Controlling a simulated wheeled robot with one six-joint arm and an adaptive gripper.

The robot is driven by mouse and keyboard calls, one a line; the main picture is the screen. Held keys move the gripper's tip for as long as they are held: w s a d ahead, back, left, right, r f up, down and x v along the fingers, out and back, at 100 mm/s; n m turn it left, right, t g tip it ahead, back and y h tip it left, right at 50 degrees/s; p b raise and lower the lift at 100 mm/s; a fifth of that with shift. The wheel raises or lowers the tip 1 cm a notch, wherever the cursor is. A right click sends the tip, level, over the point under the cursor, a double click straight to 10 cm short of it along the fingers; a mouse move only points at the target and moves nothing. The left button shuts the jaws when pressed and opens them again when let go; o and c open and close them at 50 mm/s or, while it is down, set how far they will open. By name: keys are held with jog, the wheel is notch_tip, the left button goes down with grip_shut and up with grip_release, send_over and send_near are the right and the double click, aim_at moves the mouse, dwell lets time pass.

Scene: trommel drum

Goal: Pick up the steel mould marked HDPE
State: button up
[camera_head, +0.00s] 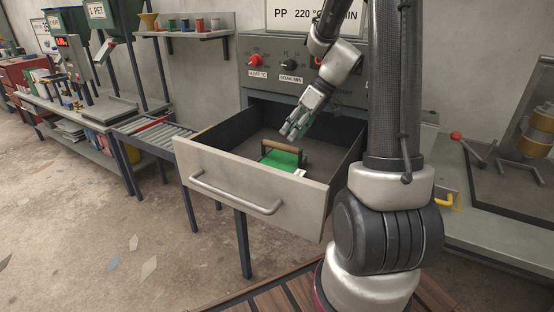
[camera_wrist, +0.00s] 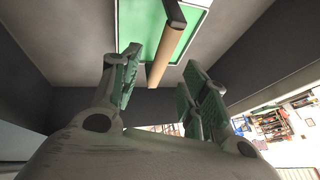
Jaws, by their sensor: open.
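A flat green piece (camera_head: 283,159) with a wooden handle (camera_head: 283,147) on dark supports lies in the open drawer. A small white tag is at its front right corner. I see no readable HDPE marking, so I cannot tell whether this is the mould. My gripper (camera_head: 294,131) is above the drawer, pointing down, just above and behind the handle. In the wrist view my gripper (camera_wrist: 163,84) is open with nothing between its fingers. The wooden handle (camera_wrist: 165,50) shows beyond and between the fingertips, with the green piece (camera_wrist: 146,20) and its pale edge behind it.
The grey drawer front (camera_head: 251,189) with its bar handle and the dark side walls surround the piece. The control panel (camera_head: 308,70) with a red knob stands right behind. A roller conveyor (camera_head: 158,136) is to the left. The drawer floor around the piece looks clear.

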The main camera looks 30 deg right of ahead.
aim_at(281, 148)
jog(key=x, duration=0.7)
jog(key=shift+a+r, duration=0.1)
jog(key=shift+f, duration=0.35)
dwell(0.4)
jog(key=shift+w, duration=0.1)
grip_shut()
